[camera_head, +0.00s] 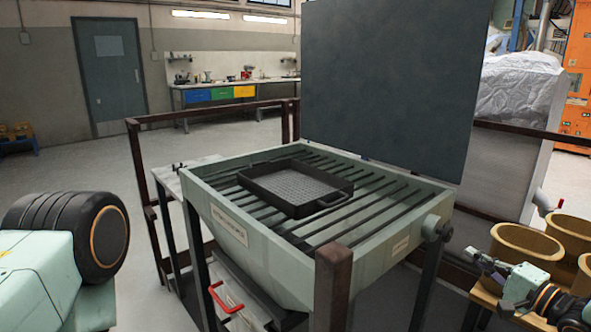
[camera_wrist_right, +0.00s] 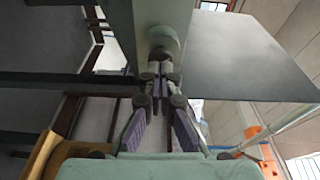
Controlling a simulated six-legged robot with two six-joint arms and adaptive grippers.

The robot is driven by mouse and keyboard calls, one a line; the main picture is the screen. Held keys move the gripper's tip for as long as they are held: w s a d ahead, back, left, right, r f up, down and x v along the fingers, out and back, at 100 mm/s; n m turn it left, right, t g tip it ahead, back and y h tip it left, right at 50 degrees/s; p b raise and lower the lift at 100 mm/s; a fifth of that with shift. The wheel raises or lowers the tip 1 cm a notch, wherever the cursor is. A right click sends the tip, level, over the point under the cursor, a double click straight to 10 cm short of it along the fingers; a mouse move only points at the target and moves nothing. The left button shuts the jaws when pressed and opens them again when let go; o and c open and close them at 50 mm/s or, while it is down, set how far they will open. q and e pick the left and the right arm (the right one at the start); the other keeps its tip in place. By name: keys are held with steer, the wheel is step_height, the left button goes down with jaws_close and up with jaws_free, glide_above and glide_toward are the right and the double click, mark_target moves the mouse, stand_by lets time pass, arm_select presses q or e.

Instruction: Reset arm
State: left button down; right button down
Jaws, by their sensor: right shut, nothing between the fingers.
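My right gripper (camera_head: 474,256) is at the lower right of the head view, pointing left toward the hopper. It is shut and empty. In the right wrist view the fingertips (camera_wrist_right: 158,72) meet close to a round pale-green boss (camera_wrist_right: 165,42); I cannot tell whether they touch it. The pale-green hopper (camera_head: 285,262) with dark bars across its top stands in the middle of the head view. A black tray (camera_head: 297,209) with a handle rests on the bars. Only a part of my left arm shows at the left edge; its gripper is out of view.
A round knob (camera_head: 437,228) sticks out of the hopper's right side. Tan buckets (camera_head: 525,243) stand beside my right arm. A dark upright panel (camera_head: 385,75) rises behind the hopper. Brown railing (camera_head: 205,114) surrounds the area. Open floor (camera_head: 75,190) lies at the left.

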steer(key=s+a+f+n+g+h, duration=0.3)
steer(key=s+a+f+n+g, duration=0.15)
steer(key=s+f, duration=0.4)
steer(key=s+a+f+n+g+h, duration=0.3)
steer(key=s+a+f, duration=0.3)
steer(key=f, duration=0.5)
steer(key=s+a+f+n+g, duration=0.1)
steer(key=s+a+g, duration=0.1)
steer(key=s, duration=0.7)
steer(key=s+a+f+n+g+h, duration=0.1)
steer(key=s+a+f+n+g, duration=0.1)
steer(key=s, duration=0.8)
steer(key=s+a+f+n+g, duration=0.1)
steer(key=s+g, duration=0.3)
steer(key=s, duration=0.6)
steer(key=shift+a+f+g+h, duration=0.4)
steer(key=shift+a+f, duration=0.15)
steer(key=shift+a, duration=0.25)
steer(key=shift+s, duration=0.2)
